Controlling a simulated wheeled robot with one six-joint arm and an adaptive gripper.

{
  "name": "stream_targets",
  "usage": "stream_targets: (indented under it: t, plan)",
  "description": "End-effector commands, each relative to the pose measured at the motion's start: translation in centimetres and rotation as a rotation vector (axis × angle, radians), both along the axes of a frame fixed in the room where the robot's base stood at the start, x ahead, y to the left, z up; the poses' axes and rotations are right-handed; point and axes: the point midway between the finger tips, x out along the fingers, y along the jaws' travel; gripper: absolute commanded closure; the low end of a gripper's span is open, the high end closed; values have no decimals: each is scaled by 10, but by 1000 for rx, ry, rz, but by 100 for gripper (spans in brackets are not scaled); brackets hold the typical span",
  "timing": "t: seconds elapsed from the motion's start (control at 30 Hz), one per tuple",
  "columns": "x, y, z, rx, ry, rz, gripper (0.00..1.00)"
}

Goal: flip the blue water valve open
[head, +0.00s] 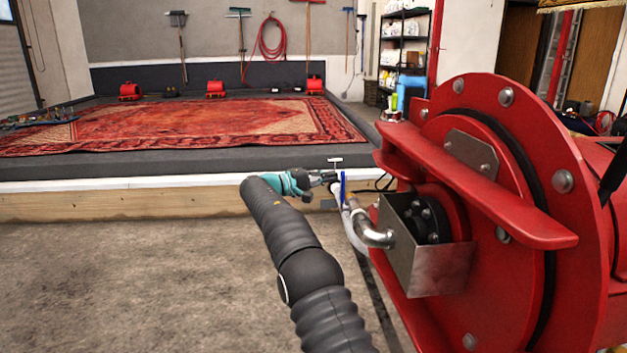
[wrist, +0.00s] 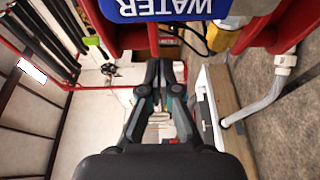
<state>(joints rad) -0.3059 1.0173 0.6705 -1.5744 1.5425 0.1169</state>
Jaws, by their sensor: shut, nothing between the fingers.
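The blue water valve handle (head: 343,188) shows in the head view as a thin upright blue strip on the pipework left of the red machine. In the wrist view the blue handle (wrist: 150,10) lies along the top edge, close to the camera, with upside-down white "WATER" lettering. My gripper (head: 332,177) is just left of the handle in the head view. In the wrist view my gripper (wrist: 165,64) has its fingertips together and empty, below the handle in the picture. I cannot tell whether it touches the handle.
The large red machine (head: 470,130) fills the right, with a metal box bracket (head: 430,255) and an elbow pipe (head: 372,232) close to the valve. A raised wood-edged platform (head: 150,207) carries a red patterned rug (head: 200,125). Concrete floor at left is clear.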

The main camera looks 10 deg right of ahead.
Motion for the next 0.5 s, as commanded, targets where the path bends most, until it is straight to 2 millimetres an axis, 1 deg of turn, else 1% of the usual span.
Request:
stream_targets:
  t: [0.03, 0.1, 0.5]
  plan:
    - [3, -11, 1, 0, 0, -2, 100]
    - [-3, -7, 0, 0, 0, 2, 100]
    - [-31, -8, 0, 0, 0, 0, 100]
